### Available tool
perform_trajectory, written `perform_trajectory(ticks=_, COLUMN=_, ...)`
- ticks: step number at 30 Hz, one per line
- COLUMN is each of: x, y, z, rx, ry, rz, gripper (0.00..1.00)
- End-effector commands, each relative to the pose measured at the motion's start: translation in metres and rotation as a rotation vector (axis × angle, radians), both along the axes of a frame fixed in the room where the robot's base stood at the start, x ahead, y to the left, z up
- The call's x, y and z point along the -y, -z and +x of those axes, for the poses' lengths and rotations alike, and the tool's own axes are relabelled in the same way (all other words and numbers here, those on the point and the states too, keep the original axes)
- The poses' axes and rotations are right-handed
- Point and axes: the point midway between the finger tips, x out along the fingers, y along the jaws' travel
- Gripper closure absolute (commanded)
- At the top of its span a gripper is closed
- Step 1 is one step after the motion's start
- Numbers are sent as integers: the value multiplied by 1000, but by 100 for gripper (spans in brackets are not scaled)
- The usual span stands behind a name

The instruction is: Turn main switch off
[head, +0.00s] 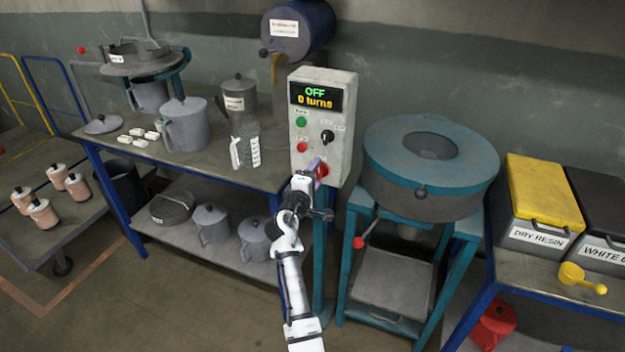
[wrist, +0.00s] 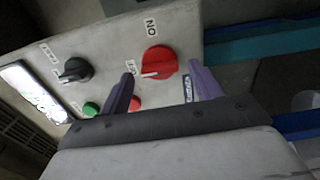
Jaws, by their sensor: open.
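The main switch, a round red knob, is low on the grey control box; it shows in the wrist view (wrist: 160,60) and, partly covered by my gripper, in the head view (head: 322,171). An "ON" label is above it in the wrist view. Its white mark points left toward a small label, partly hidden by a finger and hard to read. My gripper (wrist: 163,78), also in the head view (head: 313,170), is open, with one purple finger on each side of the knob. I cannot tell whether either finger touches it.
The control box (head: 344,155) has a display (head: 316,96) reading "OFF 0 turns", a black selector (head: 327,136), a green button (head: 301,122) and red buttons. A blue round machine (head: 385,185) stands close on the right, a bench with pitchers (head: 185,125) on the left.

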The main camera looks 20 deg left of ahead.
Motion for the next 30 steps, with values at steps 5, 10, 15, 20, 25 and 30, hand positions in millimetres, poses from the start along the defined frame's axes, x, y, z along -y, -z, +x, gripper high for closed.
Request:
perform_trajectory(ticks=5, x=0, y=3, z=-15, rx=-1, ry=-1, rz=0, gripper=36)
perform_trajectory(ticks=10, x=-1, y=4, z=-49, rx=0, ry=-3, rz=1, gripper=36)
perform_trajectory(ticks=15, x=0, y=4, z=-88, rx=0, ry=-2, rz=2, gripper=36)
perform_trajectory(ticks=20, x=-1, y=3, z=-118, rx=0, ry=-3, rz=1, gripper=36)
perform_trajectory(ticks=25, x=-1, y=1, z=-134, rx=0, ry=-2, rz=-1, gripper=36)
perform_trajectory(ticks=30, x=0, y=0, z=-138, rx=0, ry=-1, rz=-1, gripper=36)
